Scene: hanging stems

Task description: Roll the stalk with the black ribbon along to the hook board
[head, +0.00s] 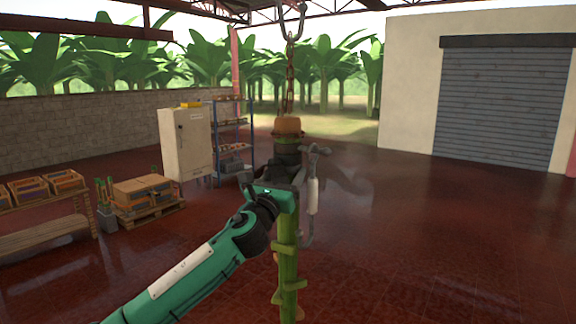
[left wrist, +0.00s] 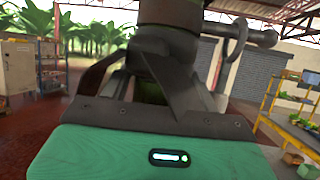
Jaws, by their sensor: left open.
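A green stalk (head: 288,265) hangs upright from a chain (head: 289,85) and a hook (head: 291,20) in the middle of the head view. Its top end is brown, and a dark band, seemingly the black ribbon (head: 287,146), wraps it just below. My left gripper (head: 284,170) is at the upper stalk, just under the dark band, and hides part of the stalk. In the left wrist view the dark band (left wrist: 168,45) stands close in front of the open jaws. I cannot tell whether the fingers touch the stalk. My right gripper and the hook board are not in view.
A grey bar with a pale sleeve (head: 313,195) hangs close to the right of the stalk. A yellow rack (left wrist: 268,105) shows at right. The floor at right is clear.

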